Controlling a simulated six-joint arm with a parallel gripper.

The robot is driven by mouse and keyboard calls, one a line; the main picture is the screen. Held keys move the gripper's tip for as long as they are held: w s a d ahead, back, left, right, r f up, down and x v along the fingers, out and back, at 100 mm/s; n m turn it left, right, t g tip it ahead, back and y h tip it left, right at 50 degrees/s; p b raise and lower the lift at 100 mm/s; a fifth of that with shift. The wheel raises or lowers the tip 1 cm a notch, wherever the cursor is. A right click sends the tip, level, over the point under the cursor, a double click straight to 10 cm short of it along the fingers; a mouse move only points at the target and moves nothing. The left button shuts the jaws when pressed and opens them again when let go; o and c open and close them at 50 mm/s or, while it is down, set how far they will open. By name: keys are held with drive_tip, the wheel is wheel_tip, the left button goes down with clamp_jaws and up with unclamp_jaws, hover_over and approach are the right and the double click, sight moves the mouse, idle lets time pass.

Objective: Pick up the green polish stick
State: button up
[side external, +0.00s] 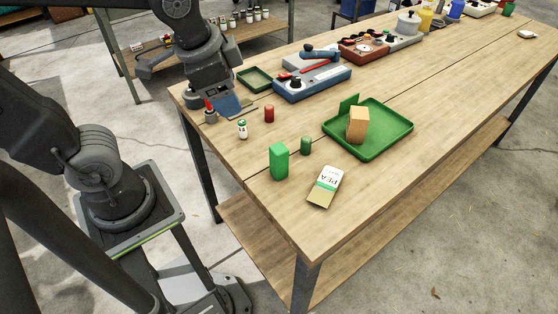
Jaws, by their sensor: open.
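A green upright block (279,161) stands near the table's front left edge. A shorter dark green cylinder (306,146) stands just right of it, apart from it. A thin green piece (348,104) stands in the green tray behind a tan block. I cannot tell for sure which green piece is the polish stick. My gripper (226,103) is low over the table's left end, left of and behind these green pieces. It is open, with nothing visibly held, and is clear of the green pieces.
A red cylinder (269,114) and a small white bottle (242,129) stand between my gripper and the green block. A seed packet (325,186) lies in front. The green tray (390,147) holds a tan block (358,124). A blue device (312,84) stands behind. The right side is largely clear.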

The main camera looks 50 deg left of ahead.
drive_tip(key=w+d+f+m+g+y, duration=0.2)
drive_tip(key=w+d+f+m, duration=0.15)
drive_tip(key=w+m, duration=0.35)
drive_tip(key=m+g+y, duration=0.1)
drive_tip(key=m+y, duration=0.1)
drive_tip(key=m, duration=0.5)
approach(280, 149)
drive_tip(key=x, duration=0.7)
drive_tip(key=shift+d+f, duration=0.15)
drive_tip(key=shift+f, duration=0.3)
drive_tip(key=shift+a+x, duration=0.25)
drive_tip(key=shift+x, duration=2.4)
drive_tip(key=shift+s+r, duration=0.1)
drive_tip(key=c, duration=1.1)
